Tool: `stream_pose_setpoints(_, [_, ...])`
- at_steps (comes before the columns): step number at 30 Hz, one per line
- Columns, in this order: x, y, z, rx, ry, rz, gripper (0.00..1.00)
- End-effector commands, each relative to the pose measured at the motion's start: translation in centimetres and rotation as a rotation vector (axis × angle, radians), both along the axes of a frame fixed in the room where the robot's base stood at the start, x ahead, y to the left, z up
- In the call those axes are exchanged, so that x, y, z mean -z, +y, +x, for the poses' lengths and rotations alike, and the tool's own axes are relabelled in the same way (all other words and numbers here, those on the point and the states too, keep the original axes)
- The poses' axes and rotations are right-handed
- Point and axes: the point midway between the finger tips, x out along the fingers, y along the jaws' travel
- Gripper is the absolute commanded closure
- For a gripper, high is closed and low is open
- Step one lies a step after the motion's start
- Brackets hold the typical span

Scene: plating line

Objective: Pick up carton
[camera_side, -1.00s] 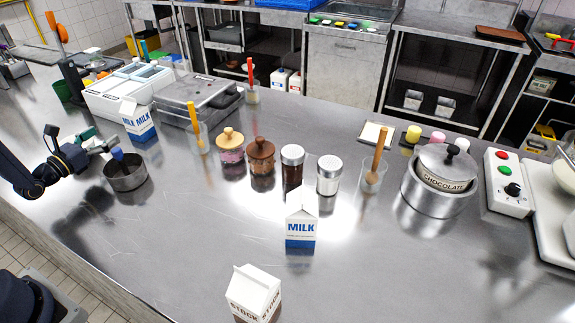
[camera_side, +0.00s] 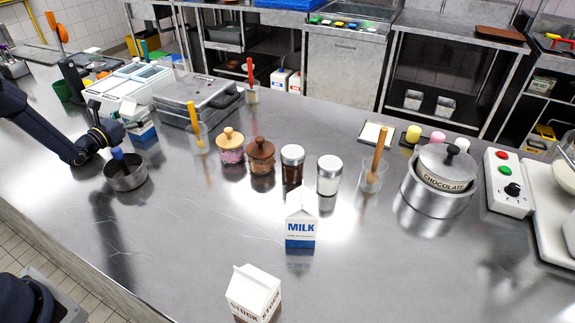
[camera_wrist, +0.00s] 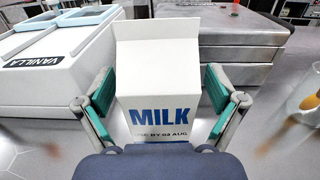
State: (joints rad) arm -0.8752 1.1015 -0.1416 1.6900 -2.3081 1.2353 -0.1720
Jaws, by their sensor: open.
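A white and blue milk carton (camera_wrist: 160,85) stands upright straight ahead in the wrist view, between the green-padded fingers of my gripper (camera_wrist: 160,100). The fingers are open, one on each side of the carton, with a visible gap at least on the right. In the side view this carton (camera_side: 144,131) is at the left, partly hidden by my gripper (camera_side: 122,133). A second milk carton (camera_side: 300,228) stands at the middle front. A carton labelled STOCK (camera_side: 252,292) stands nearest the camera.
A metal pot (camera_side: 126,174) with a blue-handled tool stands just in front of my gripper. A white container labelled VANILLA (camera_wrist: 55,65) is left of the carton, and a steel box (camera_wrist: 235,45) is behind it to the right. A glass with an orange-handled tool (camera_side: 198,137) stands further right.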

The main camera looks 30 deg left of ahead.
Motion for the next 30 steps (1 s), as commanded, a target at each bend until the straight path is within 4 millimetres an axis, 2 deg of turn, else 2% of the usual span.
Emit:
stream_pose_setpoints(2, [0.0,0.02,-0.03,0.0,0.0,0.0,0.06])
stream_pose_setpoints(27, [-0.01,0.03,-0.08,0.0,0.0,0.001,0.94])
stream_pose_setpoints(28, [-0.01,0.03,-0.08,0.0,0.0,0.001,0.97])
stream_pose_setpoints(30, [-0.19,0.05,-0.02,0.0,-0.005,0.003,0.97])
